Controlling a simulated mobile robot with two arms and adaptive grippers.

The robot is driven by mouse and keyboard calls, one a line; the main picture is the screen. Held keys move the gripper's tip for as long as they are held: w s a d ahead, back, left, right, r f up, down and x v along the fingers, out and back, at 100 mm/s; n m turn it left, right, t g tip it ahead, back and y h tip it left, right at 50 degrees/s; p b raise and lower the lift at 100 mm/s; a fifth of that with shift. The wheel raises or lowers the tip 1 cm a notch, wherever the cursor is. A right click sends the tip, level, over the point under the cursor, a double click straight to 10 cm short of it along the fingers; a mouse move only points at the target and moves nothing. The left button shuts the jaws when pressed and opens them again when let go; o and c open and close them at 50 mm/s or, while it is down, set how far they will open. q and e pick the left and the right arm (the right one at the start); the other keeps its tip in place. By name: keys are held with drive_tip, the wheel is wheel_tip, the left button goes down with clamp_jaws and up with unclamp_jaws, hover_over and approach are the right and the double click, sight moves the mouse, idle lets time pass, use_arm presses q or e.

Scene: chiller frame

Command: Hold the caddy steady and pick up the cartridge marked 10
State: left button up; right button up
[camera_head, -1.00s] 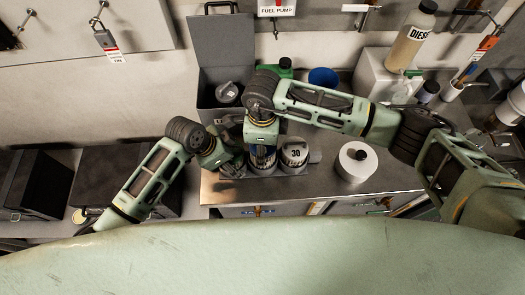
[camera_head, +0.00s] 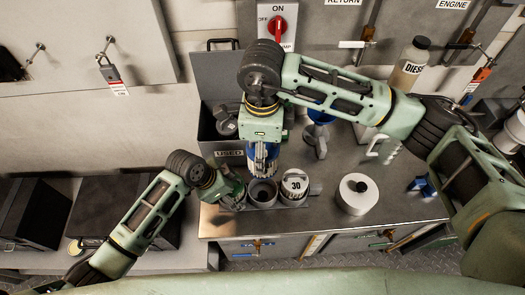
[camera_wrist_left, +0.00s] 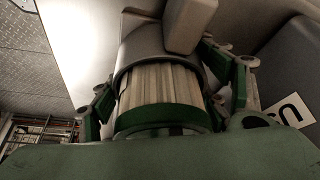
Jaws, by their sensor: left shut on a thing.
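The grey caddy stands on the bench; its middle cup (camera_head: 262,194) looks open and empty. A white cartridge marked 30 (camera_head: 295,184) sits in the right cup. My left gripper (camera_head: 234,194) is shut at the caddy's left cup. In the left wrist view its fingers lie on both sides of this grey cup (camera_wrist_left: 140,45), which holds a pleated cartridge with a green rim (camera_wrist_left: 165,118). My right gripper (camera_head: 262,168) points down and is shut on a blue cartridge (camera_head: 258,156), held above the middle cup. No number shows on the blue cartridge.
A grey bin labelled USED (camera_head: 215,140) stands behind the caddy. A white round canister (camera_head: 356,194) stands to the right, and a blue funnel (camera_head: 319,115) behind. The bench front between canister and blue clamp (camera_head: 422,185) is clear.

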use_arm(q)
drive_tip(key=o, duration=1.4)
drive_tip(key=shift+f, duration=0.1)
drive_tip(key=shift+c, duration=0.2)
drive_tip(key=v, duration=1.2)
